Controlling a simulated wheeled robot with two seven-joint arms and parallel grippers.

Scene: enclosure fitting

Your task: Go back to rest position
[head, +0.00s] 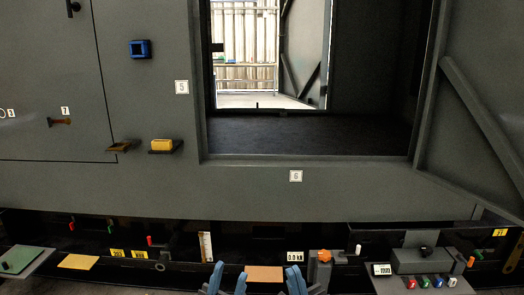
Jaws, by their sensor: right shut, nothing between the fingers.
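My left gripper (229,270) shows at the bottom centre of the head view. Its two blue fingers stand apart with nothing visible between them. My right gripper (293,278) is just to its right, with its blue fingers close together and empty. Both grippers are low in front of the bench, and most of both arms is out of the picture. A tan plate (265,272) lies on the bench, seen between the two grippers.
The grey enclosure wall (250,190) rises behind, with a large opening (300,135). A yellow block (161,145) and a blue square part (140,49) are on the wall. The bench holds a green plate (30,258), an orange knob (324,256) and a grey button box (420,262).

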